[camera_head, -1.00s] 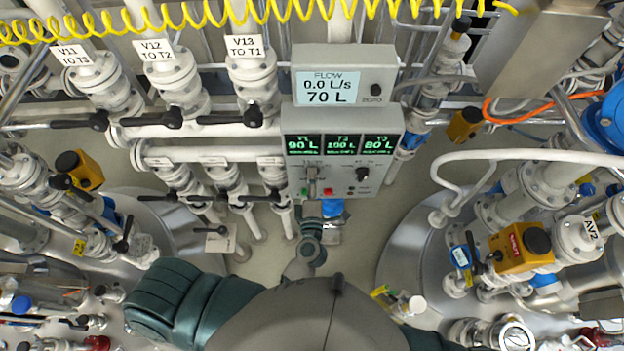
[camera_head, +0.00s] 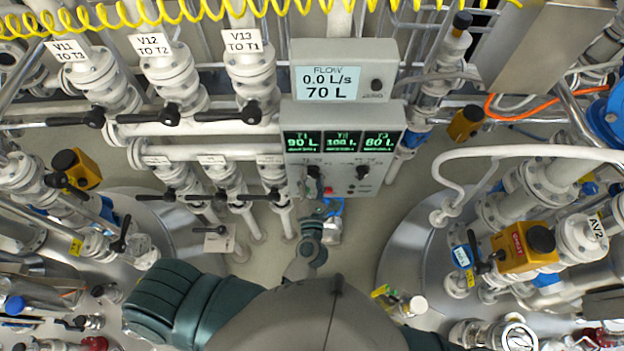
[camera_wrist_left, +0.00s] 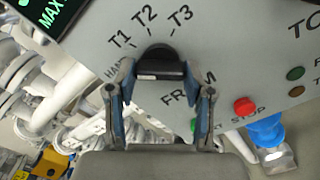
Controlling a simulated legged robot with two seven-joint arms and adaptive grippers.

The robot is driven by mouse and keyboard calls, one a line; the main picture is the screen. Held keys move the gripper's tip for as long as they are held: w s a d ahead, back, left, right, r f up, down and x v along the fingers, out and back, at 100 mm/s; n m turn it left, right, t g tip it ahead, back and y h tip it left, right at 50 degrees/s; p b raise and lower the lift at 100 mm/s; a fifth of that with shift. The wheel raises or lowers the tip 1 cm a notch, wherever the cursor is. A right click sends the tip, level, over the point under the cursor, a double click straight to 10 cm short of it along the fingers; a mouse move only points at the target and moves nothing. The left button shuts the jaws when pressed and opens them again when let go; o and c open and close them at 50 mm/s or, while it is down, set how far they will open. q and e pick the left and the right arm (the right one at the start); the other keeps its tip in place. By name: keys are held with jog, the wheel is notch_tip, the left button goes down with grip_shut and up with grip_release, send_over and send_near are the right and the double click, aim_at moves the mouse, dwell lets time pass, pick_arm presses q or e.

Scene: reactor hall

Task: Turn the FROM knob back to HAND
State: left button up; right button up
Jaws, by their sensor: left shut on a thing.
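The FROM knob (camera_wrist_left: 157,52) is black and round, with a pale-edged bar across it, on the grey panel face in the left wrist view. The labels HAND, T1, T2 and T3 fan around its upper left side; HAND is partly covered by a finger. My left gripper (camera_wrist_left: 160,76) is shut on this knob, one finger on each side. I cannot tell for sure which label the knob points to. In the head view my left gripper (camera_head: 316,190) reaches up to the lower left of the control panel (camera_head: 297,118) and partly hides the knob. My right gripper is out of view.
A red STOP button (camera_wrist_left: 245,107) sits right of the gripper; a green button (camera_wrist_left: 194,125) is partly behind a finger. A second knob (camera_head: 362,171) is on the panel's right. The flow display (camera_head: 330,88) reads 0.0 L/s and 70 L. Pipes and valves crowd both sides.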

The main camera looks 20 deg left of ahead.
pick_arm(q)
jog(key=shift+f+n+b, duration=0.2)
jog(key=shift+n+b, duration=0.1)
jog(key=shift+n, duration=0.8)
jog(key=shift+d, duration=0.1)
jog(key=o, duration=0.9)
jog(key=shift+f, duration=0.1)
jog(key=shift+o, duration=1.3)
jog(key=shift+w, duration=0.15)
jog(key=v, duration=0.7)
jog(key=shift+s, duration=0.3)
jog(key=shift+d, duration=0.1)
